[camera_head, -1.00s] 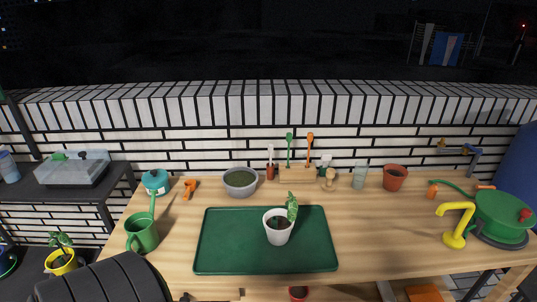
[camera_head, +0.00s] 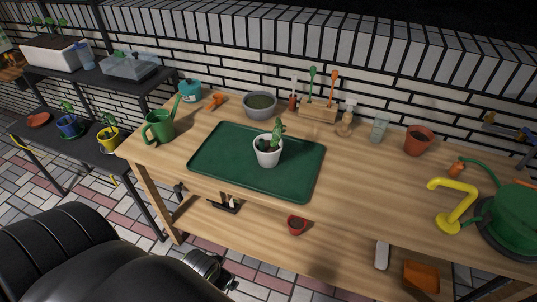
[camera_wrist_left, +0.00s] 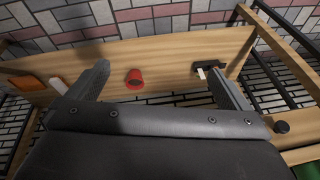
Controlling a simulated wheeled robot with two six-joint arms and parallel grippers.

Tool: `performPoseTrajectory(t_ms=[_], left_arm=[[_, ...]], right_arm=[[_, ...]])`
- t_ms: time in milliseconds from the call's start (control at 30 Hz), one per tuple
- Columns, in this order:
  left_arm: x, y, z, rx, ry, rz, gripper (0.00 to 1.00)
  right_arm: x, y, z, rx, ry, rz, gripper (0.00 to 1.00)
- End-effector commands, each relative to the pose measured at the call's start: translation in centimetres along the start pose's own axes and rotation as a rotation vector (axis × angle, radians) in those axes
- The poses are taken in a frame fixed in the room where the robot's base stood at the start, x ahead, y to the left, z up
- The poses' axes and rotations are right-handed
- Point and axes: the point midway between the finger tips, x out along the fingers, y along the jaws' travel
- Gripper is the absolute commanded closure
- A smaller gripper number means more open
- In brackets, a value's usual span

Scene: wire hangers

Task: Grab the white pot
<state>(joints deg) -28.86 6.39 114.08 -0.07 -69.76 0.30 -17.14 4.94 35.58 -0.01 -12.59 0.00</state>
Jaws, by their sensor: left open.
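The white pot (camera_head: 267,157) stands upright on the dark green tray (camera_head: 225,178) on the wooden table in the head view. It holds dark soil and a green plant (camera_head: 278,131). My left arm comes in at the lower left, in front of the table and well apart from the pot. In the left wrist view my left gripper (camera_wrist_left: 160,82) has its two fingers spread wide with nothing held between them. The pot does not show in that view. My right gripper is in neither view.
A green watering can (camera_head: 160,125) stands left of the tray. A grey bowl (camera_head: 260,105) and a tool rack (camera_head: 318,112) are behind it. A yellow tap (camera_head: 455,205) is at right.

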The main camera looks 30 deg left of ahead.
Motion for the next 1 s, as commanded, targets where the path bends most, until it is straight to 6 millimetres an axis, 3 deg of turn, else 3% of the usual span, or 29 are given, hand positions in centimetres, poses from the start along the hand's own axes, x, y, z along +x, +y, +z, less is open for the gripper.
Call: performPoseTrajectory(t_ms=[200,267,333,500,633,800,1000], left_arm=[[-6.7,-1.2,-4.5,-0.026,0.124,-0.030,0.00],[-8.8,-1.9,-7.7,-0.052,0.230,-0.049,0.00],[-10.4,-2.9,-12.3,-0.097,0.385,-0.065,0.00],[-12.1,-4.1,-19.4,-0.165,0.634,-0.060,0.00],[-13.3,-4.6,-23.5,-0.193,0.777,-0.039,0.00],[-14.2,-4.8,-26.3,-0.211,0.875,-0.016,0.00],[-12.7,-5.1,-28.4,-0.214,0.883,-0.013,0.00]], right_arm=[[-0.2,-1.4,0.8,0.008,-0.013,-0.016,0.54],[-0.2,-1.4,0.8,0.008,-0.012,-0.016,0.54],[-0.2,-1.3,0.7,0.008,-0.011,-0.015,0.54],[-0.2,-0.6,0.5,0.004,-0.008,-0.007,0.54],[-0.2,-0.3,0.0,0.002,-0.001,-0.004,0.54],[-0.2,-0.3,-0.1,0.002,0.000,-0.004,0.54],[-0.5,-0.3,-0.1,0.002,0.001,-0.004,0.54]])
